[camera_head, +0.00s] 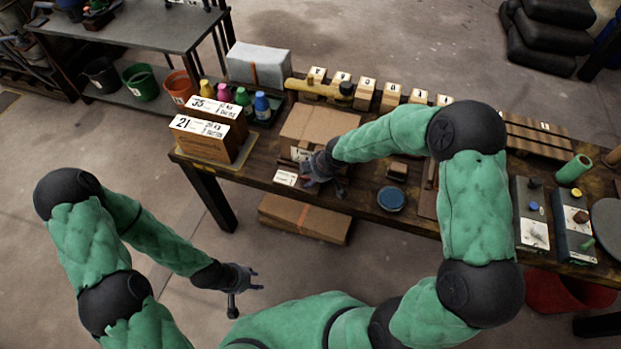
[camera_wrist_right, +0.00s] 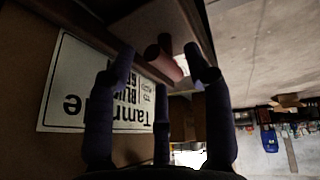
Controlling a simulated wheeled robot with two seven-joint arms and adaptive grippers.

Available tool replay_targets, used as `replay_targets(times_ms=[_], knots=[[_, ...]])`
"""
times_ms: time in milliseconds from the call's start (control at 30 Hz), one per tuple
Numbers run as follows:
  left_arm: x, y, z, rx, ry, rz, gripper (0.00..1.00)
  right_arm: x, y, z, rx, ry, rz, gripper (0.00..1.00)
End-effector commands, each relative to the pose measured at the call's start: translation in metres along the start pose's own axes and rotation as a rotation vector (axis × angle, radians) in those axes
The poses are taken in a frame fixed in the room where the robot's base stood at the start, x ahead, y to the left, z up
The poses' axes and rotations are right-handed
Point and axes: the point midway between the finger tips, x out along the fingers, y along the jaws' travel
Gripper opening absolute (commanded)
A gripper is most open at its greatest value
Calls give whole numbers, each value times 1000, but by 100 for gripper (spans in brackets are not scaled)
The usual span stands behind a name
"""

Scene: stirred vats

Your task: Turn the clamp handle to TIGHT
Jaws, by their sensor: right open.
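My right gripper (camera_head: 318,172) is low over the front edge of the workbench, beside a small white card. In the right wrist view the same gripper (camera_wrist_right: 158,75) has its fingers spread, with nothing between them that I can see held. A reddish-brown rod (camera_wrist_right: 160,56), perhaps the clamp handle, stands out just beyond the fingertips, apparently apart from them. A white label (camera_wrist_right: 85,90) with upside-down print is left of it. I cannot read a TIGHT mark. In the head view the hand and arm hide the clamp. My left gripper (camera_head: 242,283) hangs open and empty over the floor.
A cardboard box (camera_head: 305,218) lies underneath.

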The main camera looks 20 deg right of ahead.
Motion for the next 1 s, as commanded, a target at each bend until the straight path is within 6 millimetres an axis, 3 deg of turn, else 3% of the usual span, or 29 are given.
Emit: replay_targets(times_ms=[400, 467, 600, 1000], knots=[[3, -1, 0, 0, 0, 0, 40, 8, 0, 0, -1, 0, 0, 52], [3, -1, 0, 0, 0, 0, 40, 8, 0, 0, -1, 0, 0, 38], [3, -1, 0, 0, 0, 0, 40, 8, 0, 0, 0, 0, 0, 0], [14, -5, -1, 0, 0, 0, 40, 10, 0, 0, 22, -3, 12, 0]])
